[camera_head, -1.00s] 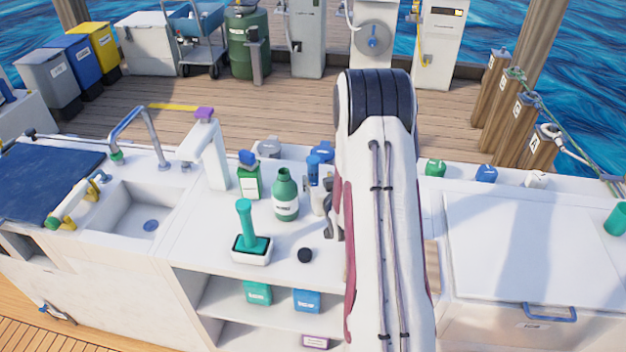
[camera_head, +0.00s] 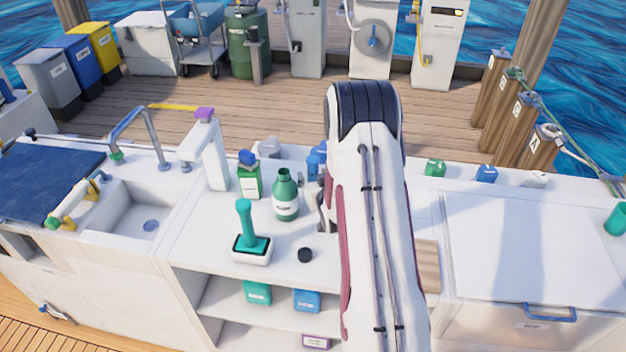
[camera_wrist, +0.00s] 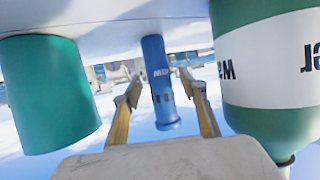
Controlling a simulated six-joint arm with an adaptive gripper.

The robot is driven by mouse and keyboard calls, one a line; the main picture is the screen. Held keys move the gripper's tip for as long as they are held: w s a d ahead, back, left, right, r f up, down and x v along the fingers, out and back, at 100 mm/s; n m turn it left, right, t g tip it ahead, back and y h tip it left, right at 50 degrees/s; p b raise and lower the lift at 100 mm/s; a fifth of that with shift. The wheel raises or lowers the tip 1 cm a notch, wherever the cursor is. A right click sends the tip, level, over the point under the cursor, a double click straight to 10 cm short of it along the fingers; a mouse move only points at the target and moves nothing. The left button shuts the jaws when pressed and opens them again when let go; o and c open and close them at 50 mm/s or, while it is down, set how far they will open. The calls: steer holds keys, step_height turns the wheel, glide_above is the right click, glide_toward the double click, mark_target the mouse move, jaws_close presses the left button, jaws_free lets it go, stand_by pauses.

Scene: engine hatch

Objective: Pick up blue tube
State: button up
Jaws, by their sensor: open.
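The blue tube (camera_wrist: 157,95) stands between the two fingers of my gripper (camera_wrist: 160,90) in the wrist view, which appears upside down. The fingers are open, with a gap showing on each side of the tube. In the head view the blue tube (camera_head: 312,165) shows at the left edge of my arm, behind and right of the green bottle. There my gripper is mostly hidden by the arm.
The green bottle (camera_head: 286,197) with a white label stands close beside the gripper and also shows large in the wrist view (camera_wrist: 265,60). A green cylinder (camera_wrist: 45,95) is on the other side. A black round cap (camera_head: 305,255) and a green-handled tool in a white tray (camera_head: 251,257) are nearer.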

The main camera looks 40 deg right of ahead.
steer(key=shift+w+d+f, duration=0.1)
steer(key=shift+w+f, duration=0.05)
steer(key=shift+w, duration=0.2)
stand_by(0.3)
jaws_close()
